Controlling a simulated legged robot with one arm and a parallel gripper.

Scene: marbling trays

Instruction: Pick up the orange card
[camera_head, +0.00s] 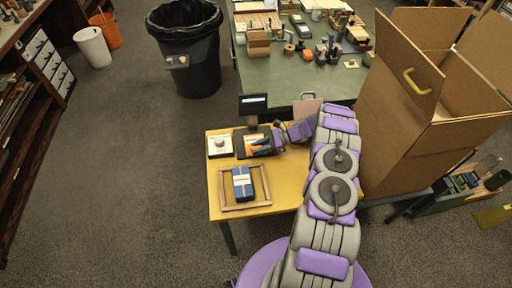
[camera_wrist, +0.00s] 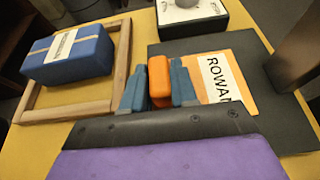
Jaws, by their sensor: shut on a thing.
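The orange card (camera_wrist: 243,84) has a white label reading "ROWAN", cut off in the wrist view. It lies over a dark flat plate (camera_wrist: 245,50) and also shows in the head view (camera_head: 251,152). My gripper (camera_wrist: 159,82) has two blue fingers shut on an upright orange block, seemingly the card's raised grip. The join between block and card is hidden behind the fingers and palm. In the head view my gripper (camera_head: 262,146) reaches in from the right over the card. I cannot tell whether the card touches the plate.
A wooden frame (camera_head: 222,193) with a blue banded bundle (camera_head: 243,184) is on the yellow table (camera_head: 283,192). A white box with a knob (camera_head: 219,146) sits left of the plate. A small display (camera_head: 253,104) stands behind. A big cardboard box (camera_head: 400,130) rises at right.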

